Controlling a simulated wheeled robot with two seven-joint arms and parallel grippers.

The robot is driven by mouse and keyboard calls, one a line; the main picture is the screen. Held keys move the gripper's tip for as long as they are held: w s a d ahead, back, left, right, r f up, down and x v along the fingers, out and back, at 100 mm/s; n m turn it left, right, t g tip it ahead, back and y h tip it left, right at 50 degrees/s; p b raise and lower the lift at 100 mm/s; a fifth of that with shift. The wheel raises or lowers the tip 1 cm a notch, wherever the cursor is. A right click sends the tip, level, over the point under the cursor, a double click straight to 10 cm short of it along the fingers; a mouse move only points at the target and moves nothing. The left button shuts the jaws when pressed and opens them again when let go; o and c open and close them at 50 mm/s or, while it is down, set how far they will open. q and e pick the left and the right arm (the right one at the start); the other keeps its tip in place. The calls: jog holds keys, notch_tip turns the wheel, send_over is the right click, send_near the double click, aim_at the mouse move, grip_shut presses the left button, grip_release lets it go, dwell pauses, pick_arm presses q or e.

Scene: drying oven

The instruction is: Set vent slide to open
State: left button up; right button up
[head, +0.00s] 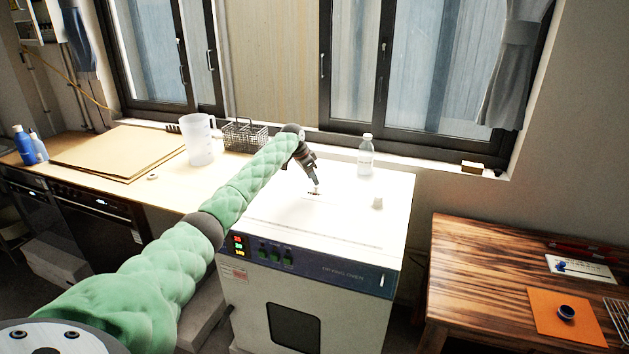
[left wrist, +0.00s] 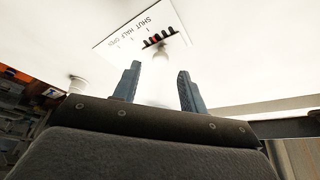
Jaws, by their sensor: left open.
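The white drying oven (head: 345,215) stands in the middle of the head view, its top bright and flat. My left gripper (head: 317,188) points down at small dark vent slots on that top. In the left wrist view, a white label (left wrist: 126,36) reads SHUT, HALF, OPEN beside several dark vent slots (left wrist: 148,43) with some red showing. A pale knob-like piece (left wrist: 161,55) is by the slots, seen between the two fingers of my open left gripper (left wrist: 157,76). I cannot tell whether the fingers touch it, or which mark it stands at. My right gripper is not in view.
A wire basket (head: 245,135) and a plastic jug (head: 198,140) stand on the left bench. A wooden table (head: 470,270) is at right.

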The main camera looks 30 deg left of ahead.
aim_at(316, 188)
pick_arm(q)
jog(key=shift+p+x, duration=0.4)
jog(key=shift+x, duration=1.35)
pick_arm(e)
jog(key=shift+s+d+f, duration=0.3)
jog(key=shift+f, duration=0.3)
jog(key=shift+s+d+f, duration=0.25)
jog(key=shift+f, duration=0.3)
pick_arm(q)
grip_shut()
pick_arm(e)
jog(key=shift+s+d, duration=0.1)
